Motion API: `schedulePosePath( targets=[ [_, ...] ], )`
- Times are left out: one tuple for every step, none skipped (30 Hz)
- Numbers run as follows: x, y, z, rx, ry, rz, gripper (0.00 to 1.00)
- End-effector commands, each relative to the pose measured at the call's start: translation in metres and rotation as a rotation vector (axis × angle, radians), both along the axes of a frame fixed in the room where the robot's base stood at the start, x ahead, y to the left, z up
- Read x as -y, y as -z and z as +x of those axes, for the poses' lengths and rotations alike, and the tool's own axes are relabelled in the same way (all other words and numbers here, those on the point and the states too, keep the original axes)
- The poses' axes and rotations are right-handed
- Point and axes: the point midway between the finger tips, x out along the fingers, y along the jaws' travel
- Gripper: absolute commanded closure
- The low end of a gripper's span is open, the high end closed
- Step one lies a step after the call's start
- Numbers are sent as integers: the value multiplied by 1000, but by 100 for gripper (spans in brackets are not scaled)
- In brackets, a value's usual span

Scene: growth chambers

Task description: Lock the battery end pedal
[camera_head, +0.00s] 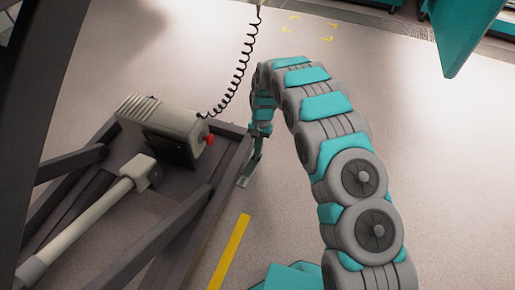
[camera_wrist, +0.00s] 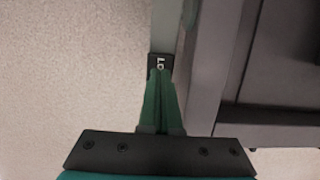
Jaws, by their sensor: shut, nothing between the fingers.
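The pedal (camera_head: 244,180) juts from the side of the dark frame, at the end near the battery box (camera_head: 165,128). In the wrist view a black pad (camera_wrist: 159,60) with white letters, of which "Lo" shows, lies just ahead of my fingertips on a grey bar. My gripper (camera_wrist: 161,74) is shut and empty, its green fingers together, and the tips cover part of the pad. I cannot tell whether they touch it. In the head view my gripper (camera_head: 257,156) points down at the pedal.
The dark frame (camera_head: 195,225) with its sloping beams fills the left side, with a pale cylinder (camera_head: 85,220) in it. A black coiled cord (camera_head: 238,75) hangs beside the box near a red knob (camera_head: 209,139).

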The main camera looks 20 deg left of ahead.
Motion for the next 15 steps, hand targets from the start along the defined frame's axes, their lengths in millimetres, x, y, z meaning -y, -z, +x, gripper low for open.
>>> schedulePosePath(
  targets=[
    [0,2,0,-12,1,0,100],
    [1,2,-1,-18,0,-1,100],
    [1,3,-1,-24,0,0,100],
    [1,3,-1,-27,0,-1,100],
    [1,4,-1,-30,0,-1,100],
    [1,4,-1,-32,0,-1,100],
    [1,4,-1,-34,0,-1,100],
    [1,4,-1,-35,0,-1,100],
    [1,4,-1,-35,0,-1,100],
    [1,5,-1,-36,0,-1,100],
    [1,5,-1,-36,0,-1,100],
    [1,5,-2,-36,0,-1,100],
    [1,5,-2,-36,0,-1,100],
    [1,5,-2,-36,0,-1,100],
    [1,5,-2,-36,0,-1,100]
  ],
)
